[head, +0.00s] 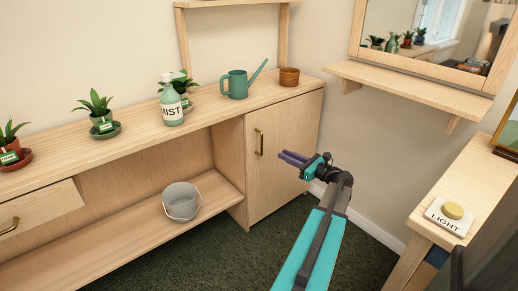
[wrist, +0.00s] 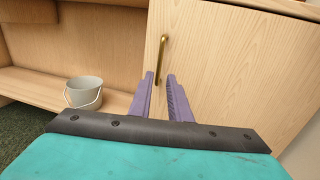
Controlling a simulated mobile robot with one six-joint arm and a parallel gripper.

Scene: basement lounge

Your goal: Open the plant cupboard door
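The plant cupboard door (head: 283,155) is a pale wood panel at the right end of the long plant bench, and it is shut. Its brass bar handle (head: 260,142) stands upright near the door's left edge. In the wrist view the handle (wrist: 161,59) shows just beyond and between my fingertips. My gripper (head: 282,156) has purple fingers and is in front of the door, to the right of the handle in the head view. In the wrist view my gripper (wrist: 161,77) has its fingers apart with nothing between them. I see no contact with the handle.
A grey bucket (head: 182,201) stands on the low shelf left of the cupboard. A mist bottle (head: 171,104), green watering can (head: 237,85), brown pot (head: 289,77) and potted plants stand on the bench top. A side table (head: 463,185) with a light button is at the right.

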